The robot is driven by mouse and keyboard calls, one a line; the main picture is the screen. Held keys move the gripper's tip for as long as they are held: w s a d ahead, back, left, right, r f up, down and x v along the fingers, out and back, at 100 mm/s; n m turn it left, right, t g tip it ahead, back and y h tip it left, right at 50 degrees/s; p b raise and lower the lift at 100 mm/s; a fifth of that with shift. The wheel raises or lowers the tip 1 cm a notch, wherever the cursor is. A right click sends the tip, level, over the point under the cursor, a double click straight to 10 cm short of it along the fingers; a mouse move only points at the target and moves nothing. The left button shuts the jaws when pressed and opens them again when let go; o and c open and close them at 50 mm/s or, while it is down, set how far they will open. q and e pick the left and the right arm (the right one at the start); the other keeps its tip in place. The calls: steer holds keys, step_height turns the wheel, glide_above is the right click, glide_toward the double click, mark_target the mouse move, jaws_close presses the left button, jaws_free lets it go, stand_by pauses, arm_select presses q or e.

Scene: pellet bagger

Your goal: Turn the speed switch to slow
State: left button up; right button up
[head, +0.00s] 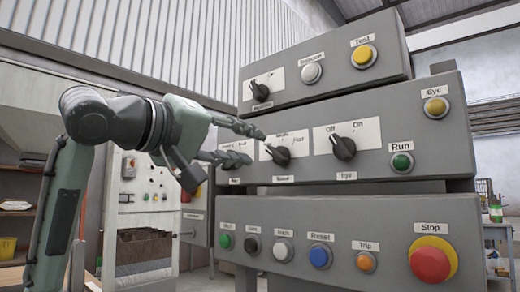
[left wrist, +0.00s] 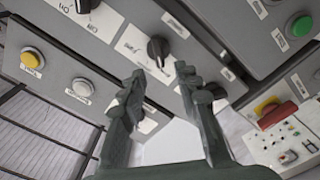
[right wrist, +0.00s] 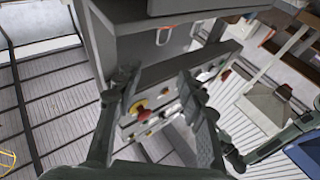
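The middle dark knob (head: 278,150) on the grey middle box sits on a white plate whose right word looks like Fast; the caption under it is too small to read surely. I take it as the speed switch. My left gripper (head: 255,146) is open, its fingertips just left of this knob. In the left wrist view the knob (left wrist: 157,48) lies just beyond the gap between the open fingertips (left wrist: 160,75), with no clear contact. Which word it points to is unclear. My right gripper (right wrist: 158,83) is open and empty in the right wrist view, and out of the head view.
The Off/On knob (head: 343,148) is to the right, and another knob's plate (head: 238,150) is partly hidden behind my left fingers. The top box (head: 330,75) overhangs above. Below are several buttons and a large red Stop button (head: 432,260). A lighter control cabinet (head: 148,185) stands behind.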

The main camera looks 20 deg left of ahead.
arm_select(q)
steer(key=v, duration=0.6)
steer(key=shift+s, duration=0.4)
steer(key=shift+a, duration=0.1)
